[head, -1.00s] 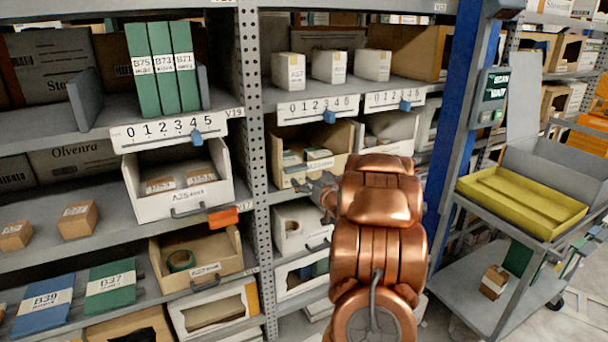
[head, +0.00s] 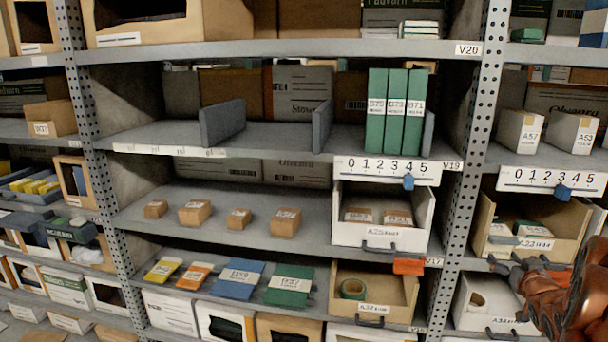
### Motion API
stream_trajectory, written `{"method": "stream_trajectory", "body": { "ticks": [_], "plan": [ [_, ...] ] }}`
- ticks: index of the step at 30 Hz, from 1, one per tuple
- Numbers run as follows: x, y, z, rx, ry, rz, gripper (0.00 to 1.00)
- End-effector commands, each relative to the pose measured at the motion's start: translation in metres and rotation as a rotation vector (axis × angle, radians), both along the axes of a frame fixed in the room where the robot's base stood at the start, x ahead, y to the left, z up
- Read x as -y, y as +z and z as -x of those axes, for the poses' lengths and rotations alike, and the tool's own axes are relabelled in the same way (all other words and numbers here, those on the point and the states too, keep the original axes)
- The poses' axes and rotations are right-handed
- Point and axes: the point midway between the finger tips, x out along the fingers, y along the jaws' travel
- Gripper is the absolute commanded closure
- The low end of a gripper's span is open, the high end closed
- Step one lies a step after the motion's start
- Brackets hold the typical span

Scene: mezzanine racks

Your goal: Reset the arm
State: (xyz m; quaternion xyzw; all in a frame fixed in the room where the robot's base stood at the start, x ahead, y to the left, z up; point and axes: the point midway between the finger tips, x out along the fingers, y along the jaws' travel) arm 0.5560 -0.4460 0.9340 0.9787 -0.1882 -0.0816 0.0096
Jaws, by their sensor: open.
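My gripper (head: 512,268) shows at the lower right of the head view, dark and small, at the end of my copper-coloured arm. Its jaws are open, and I see nothing held in them. It is in front of the right-hand rack bay, close in the picture to the lower front of a cardboard bin (head: 562,243) holding green and white items. I cannot tell whether it touches the bin. Most of my arm is cut off by the right edge of the view.
A perforated rack post (head: 467,160) stands left of my gripper. A white bin (head: 425,232) with small boxes and an open cardboard bin (head: 399,297) with a green roll are beyond it. An orange tag (head: 408,266) hangs at the shelf edge. Green binders (head: 394,110) stand above.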

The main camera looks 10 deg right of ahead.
Motion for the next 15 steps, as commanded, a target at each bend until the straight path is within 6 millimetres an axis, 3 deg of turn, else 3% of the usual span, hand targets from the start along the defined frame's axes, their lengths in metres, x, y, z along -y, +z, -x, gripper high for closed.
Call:
{"method": "stream_trajectory", "body": {
  "ticks": [1,7,15],
  "plan": [
    [-0.012,0.009,-0.004,-0.036,-0.003,0.001,0.00],
    [-0.057,0.016,-0.002,-0.232,-0.047,-0.025,0.00],
    [-0.134,0.023,0.029,-0.499,-0.079,-0.084,0.00]
  ]
}}
